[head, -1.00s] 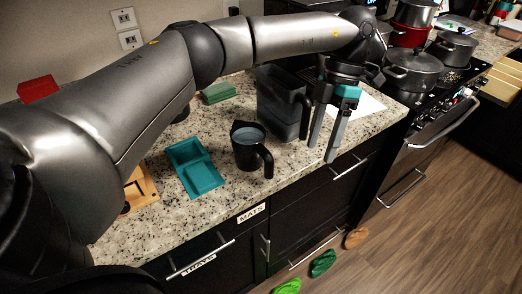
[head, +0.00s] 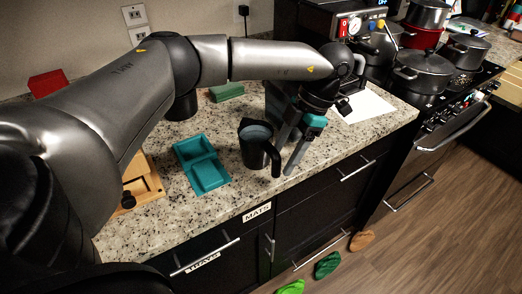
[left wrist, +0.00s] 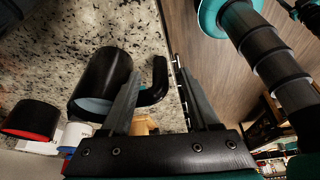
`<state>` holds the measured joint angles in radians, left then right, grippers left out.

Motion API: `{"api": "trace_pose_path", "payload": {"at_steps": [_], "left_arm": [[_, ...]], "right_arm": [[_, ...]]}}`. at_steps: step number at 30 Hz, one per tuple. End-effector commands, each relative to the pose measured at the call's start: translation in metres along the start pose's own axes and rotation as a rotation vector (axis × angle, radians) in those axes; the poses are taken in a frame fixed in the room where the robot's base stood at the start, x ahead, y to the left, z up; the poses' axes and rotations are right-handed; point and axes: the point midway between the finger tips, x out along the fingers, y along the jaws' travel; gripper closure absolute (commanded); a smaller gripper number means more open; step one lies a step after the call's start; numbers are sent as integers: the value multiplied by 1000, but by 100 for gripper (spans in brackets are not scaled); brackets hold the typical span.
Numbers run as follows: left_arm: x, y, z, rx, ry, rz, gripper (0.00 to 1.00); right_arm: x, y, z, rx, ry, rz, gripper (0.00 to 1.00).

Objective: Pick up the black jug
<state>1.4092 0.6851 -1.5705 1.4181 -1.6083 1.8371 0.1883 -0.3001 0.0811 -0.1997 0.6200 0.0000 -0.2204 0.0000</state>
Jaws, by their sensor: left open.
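The black jug (head: 253,149) stands upright on the speckled counter, with a grey-blue interior and its handle towards my left gripper (head: 284,158). The gripper is open and empty, close to the right of the jug at handle height. In the left wrist view the jug (left wrist: 103,78) lies left of the fingers. Its curved handle (left wrist: 158,82) shows between the two finger tips of the gripper (left wrist: 157,68). I cannot tell whether a finger touches it. My right gripper is in neither view.
A teal tray (head: 203,166) lies left of the jug, with a wooden box (head: 146,183) further left. A dark, taller container (head: 277,98) stands behind, partly hidden by my gripper. A green block (head: 227,91) is at the back. The stove with pots (head: 424,72) is right.

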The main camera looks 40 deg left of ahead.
Motion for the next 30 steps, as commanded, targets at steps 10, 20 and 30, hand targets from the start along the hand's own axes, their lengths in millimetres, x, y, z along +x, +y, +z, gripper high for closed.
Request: {"api": "trace_pose_path", "payload": {"at_steps": [10, 20, 30], "left_arm": [[44, 0, 0, -1, 2, -1, 38], [44, 0, 0, 0, 1, -1, 49], [44, 0, 0, 0, 1, 0, 88]], "right_arm": [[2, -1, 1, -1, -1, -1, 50], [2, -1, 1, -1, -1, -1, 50], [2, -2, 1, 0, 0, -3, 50]]}}
